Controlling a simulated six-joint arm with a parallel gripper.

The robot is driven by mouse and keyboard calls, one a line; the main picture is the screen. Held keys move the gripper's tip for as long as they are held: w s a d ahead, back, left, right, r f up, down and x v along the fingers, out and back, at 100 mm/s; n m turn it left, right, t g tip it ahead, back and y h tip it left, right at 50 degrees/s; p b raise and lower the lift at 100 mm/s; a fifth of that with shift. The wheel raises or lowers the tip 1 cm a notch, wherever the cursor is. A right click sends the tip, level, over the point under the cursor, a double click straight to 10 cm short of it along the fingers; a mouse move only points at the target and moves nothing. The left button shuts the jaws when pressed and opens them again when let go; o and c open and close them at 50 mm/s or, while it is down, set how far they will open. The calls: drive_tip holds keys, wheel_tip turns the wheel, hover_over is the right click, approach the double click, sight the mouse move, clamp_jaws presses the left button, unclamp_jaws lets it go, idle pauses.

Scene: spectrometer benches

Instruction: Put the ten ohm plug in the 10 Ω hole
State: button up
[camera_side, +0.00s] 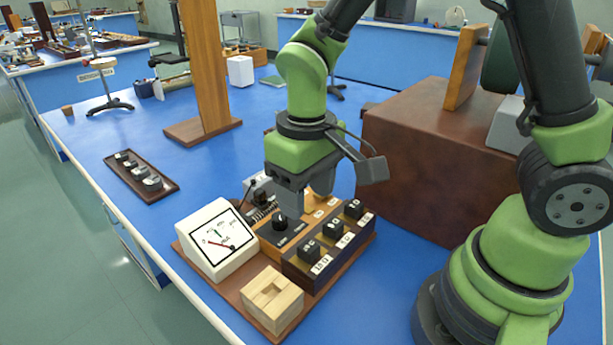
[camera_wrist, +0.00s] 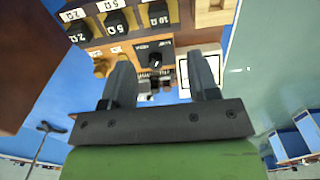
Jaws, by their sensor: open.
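My gripper (camera_side: 290,208) points down over the middle of the wooden apparatus board, its jaws open and empty. In the wrist view its two fingers (camera_wrist: 160,62) stand either side of a black knob (camera_wrist: 155,60), apparently above it. A dark box (camera_side: 345,247) right of the gripper carries black plugs with ohm labels; one black plug (camera_side: 308,252) is nearest the front, and 2 Ω and 5 Ω labels show in the wrist view.
A white meter (camera_side: 216,240) and a pale wooden block (camera_side: 271,299) stand left and front of the box. A dark tray (camera_side: 122,178) with several black knobs lies at the left. A big brown box (camera_side: 420,150) stands at right. Blue bench between is clear.

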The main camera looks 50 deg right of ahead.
drive_tip(key=s+d+r+m+t+y, duration=0.1)
drive_tip(key=s+d+r+m+t, duration=0.1)
drive_tip(key=s+r, duration=0.3)
drive_tip(key=s+d+r+m+t+y, duration=0.1)
drive_tip(key=s+r+t, duration=0.4)
drive_tip(key=r, duration=0.5)
drive_tip(key=shift+s+d+m, duration=0.5)
drive_tip(key=shift+s+d, duration=0.1)
drive_tip(key=shift+d, duration=0.3)
